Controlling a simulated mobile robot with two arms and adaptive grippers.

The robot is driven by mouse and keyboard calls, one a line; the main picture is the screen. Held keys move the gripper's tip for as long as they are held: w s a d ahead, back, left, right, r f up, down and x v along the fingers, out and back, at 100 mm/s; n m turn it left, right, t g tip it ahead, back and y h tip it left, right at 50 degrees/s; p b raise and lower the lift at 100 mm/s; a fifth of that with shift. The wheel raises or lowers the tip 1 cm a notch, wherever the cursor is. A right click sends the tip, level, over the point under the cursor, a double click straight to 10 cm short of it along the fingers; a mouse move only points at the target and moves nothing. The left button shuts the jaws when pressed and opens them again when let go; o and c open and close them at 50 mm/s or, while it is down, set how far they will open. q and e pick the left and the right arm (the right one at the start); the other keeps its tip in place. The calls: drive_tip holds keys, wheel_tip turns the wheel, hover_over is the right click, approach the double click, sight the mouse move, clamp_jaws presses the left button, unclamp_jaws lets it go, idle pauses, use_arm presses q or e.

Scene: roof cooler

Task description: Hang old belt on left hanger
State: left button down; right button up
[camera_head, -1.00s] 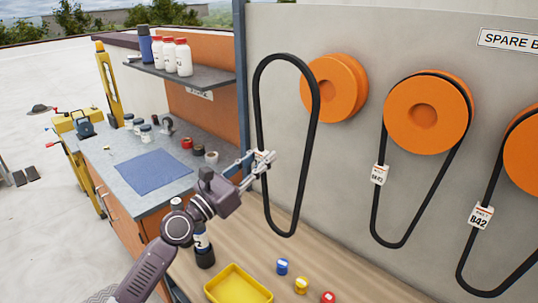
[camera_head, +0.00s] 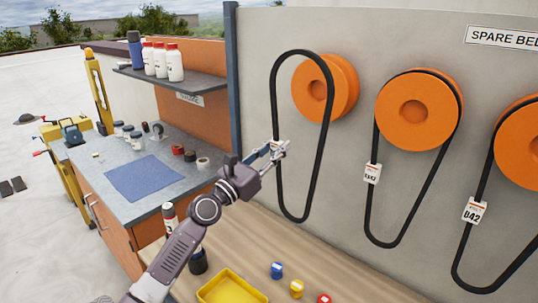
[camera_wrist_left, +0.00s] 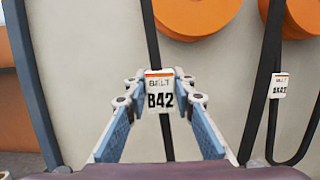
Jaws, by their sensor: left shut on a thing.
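The old belt (camera_head: 274,95) is a black loop that my left gripper (camera_head: 277,150) holds upright by its left strand, at a white tag. In the left wrist view the fingers (camera_wrist_left: 160,85) are shut on the belt at the tag (camera_wrist_left: 160,98), which reads B42. In the head view the upper part of the loop shows in front of the left hanger (camera_head: 342,88), an orange round hub on the grey panel. I cannot tell whether the belt touches the hub. My right gripper is not in view.
Two more orange hangers (camera_head: 413,112) to the right carry black belts with tags. Below are a yellow tray (camera_head: 225,290) and small blue, yellow and red items. A workbench (camera_head: 205,178) with a blue mat and a shelf with bottles stand left.

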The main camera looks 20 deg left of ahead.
use_arm(q)
drive_tip(key=w+b, duration=0.1)
drive_tip(key=w+d+b, duration=0.1)
drive_tip(key=w, duration=0.1)
drive_tip(key=w+d+b, duration=0.1)
drive_tip(key=w, duration=0.1)
drive_tip(key=shift+w, duration=0.1)
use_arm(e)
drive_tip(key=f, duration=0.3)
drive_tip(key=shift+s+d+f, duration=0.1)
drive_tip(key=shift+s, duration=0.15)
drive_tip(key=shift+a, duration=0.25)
use_arm(q)
drive_tip(key=shift+s+a+p, duration=0.1)
drive_tip(key=shift+s+p, duration=0.1)
drive_tip(key=shift+p, duration=0.2)
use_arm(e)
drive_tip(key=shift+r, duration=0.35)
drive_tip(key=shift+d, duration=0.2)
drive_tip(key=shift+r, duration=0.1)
